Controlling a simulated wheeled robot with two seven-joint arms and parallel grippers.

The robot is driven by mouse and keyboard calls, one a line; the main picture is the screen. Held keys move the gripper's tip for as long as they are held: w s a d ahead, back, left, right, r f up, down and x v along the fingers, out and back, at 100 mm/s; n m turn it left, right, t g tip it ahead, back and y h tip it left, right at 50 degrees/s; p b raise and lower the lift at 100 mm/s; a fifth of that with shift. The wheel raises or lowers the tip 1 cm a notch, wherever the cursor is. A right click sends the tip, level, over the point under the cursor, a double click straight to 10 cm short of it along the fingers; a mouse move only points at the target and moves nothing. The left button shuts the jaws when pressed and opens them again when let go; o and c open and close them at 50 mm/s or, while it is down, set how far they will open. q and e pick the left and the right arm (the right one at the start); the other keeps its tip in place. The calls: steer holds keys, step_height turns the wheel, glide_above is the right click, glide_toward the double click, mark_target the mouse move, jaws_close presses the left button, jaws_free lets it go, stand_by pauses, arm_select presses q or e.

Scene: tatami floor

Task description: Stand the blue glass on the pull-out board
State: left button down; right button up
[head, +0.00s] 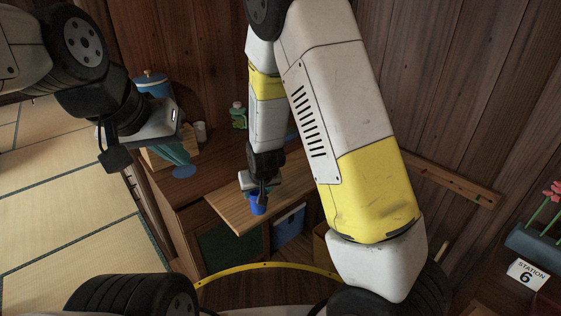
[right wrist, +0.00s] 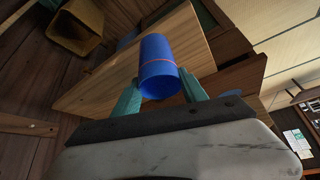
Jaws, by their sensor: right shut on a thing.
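The blue glass (head: 258,207) is between the fingers of my right gripper (head: 262,193). In the right wrist view the glass (right wrist: 160,68) is a plain blue cylinder with a thin reddish line around it, and the teal fingers (right wrist: 160,92) press on its two sides. The pull-out board (head: 234,213) is a pale wooden slab sticking out from the desk. The glass overlaps the board near its front edge in the head view; I cannot tell whether it touches it. My left gripper (head: 177,152) is at the left, by the desk's end, its teal fingers partly hidden.
Tatami floor is clear at left.

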steer(key=shift+w+d+f, duration=0.2)
steer(key=shift+w+f, duration=0.6)
steer(key=shift+w, duration=1.6)
steer(key=shift+w+d+f, duration=0.25)
steer(key=shift+w+f, duration=0.6)
steer(key=shift+w, duration=1.6)
steer(key=shift+w+d+f, duration=0.2)
steer(key=shift+w+f, duration=0.6)
steer(key=shift+w, duration=1.6)
steer(key=shift+f, duration=0.1)
steer(key=o, duration=1.5)
steer(key=shift+c, duration=0.2)
